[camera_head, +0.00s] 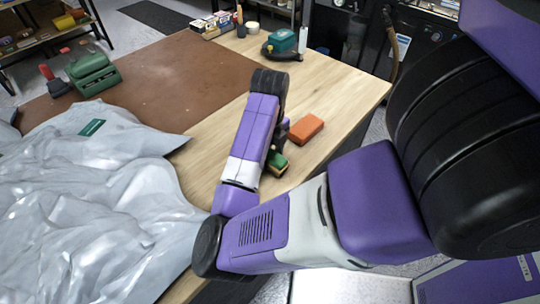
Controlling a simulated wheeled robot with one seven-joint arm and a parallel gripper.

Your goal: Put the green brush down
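The green brush (278,162) shows partly at the right side of the wooden table, low beside my purple forearm. It has a green top and a yellowish side, and my arm covers part of it. My gripper (279,147) is mostly hidden behind my own arm; only a small dark and purple piece shows just above the brush. I cannot see the fingers, so I cannot tell whether they hold the brush or whether the brush rests on the table.
An orange block (306,129) lies just right of the brush on bare wood (335,85). A crumpled grey sheet (90,200) covers the left front, and a brown mat (160,80) lies behind. A green case (92,74) and small boxes (210,26) stand farther back.

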